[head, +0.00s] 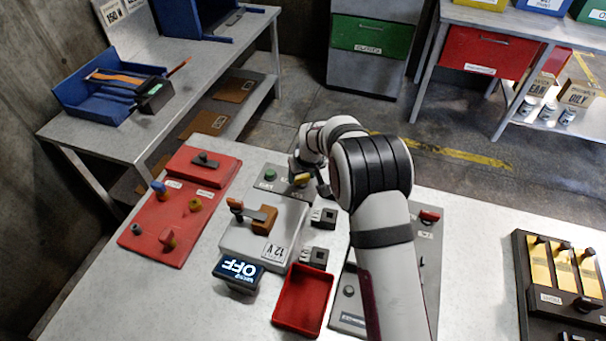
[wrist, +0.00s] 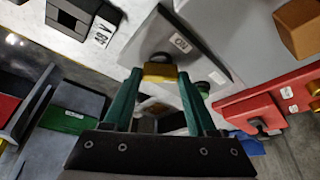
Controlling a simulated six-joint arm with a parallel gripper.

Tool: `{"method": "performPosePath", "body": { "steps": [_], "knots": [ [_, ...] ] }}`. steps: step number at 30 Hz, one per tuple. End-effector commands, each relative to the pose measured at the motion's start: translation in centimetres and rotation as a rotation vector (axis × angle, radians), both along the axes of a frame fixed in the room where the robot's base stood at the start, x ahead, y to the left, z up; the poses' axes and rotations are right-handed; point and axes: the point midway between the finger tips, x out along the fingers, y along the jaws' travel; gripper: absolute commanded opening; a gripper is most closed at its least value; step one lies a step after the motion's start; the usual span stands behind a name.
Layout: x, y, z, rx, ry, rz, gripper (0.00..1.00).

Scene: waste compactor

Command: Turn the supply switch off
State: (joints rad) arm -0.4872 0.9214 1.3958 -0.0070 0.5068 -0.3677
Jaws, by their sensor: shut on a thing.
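My gripper (head: 310,182) is over a small grey switch panel (head: 267,184) at the back of the white table. In the wrist view my green fingers (wrist: 158,76) are shut on a yellow switch handle (wrist: 160,72) on that panel, one finger on each side. The handle also shows beside my gripper in the head view (head: 301,179). A green button (head: 270,174) sits on the same panel. My fingers and wrist partly hide the panel and the handle's base.
In front stand a grey 12 V box (head: 236,240) with an orange-handled lever, a display (head: 238,270) reading OFF and a red tray (head: 302,298). A red panel (head: 160,222) with several knobs is at left. Another grey panel (head: 347,310) lies partly under my arm.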

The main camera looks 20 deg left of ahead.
Motion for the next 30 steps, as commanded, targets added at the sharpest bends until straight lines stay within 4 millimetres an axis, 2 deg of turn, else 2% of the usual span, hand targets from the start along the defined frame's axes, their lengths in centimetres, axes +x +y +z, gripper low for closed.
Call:
{"method": "performPosePath", "body": {
  "steps": [15,30],
  "knots": [
    [-0.04,0.42,0.09,0.002,-0.004,-0.432,0.02],
    [-0.04,0.49,0.11,0.004,-0.002,-0.627,0.02]
  ]
}}
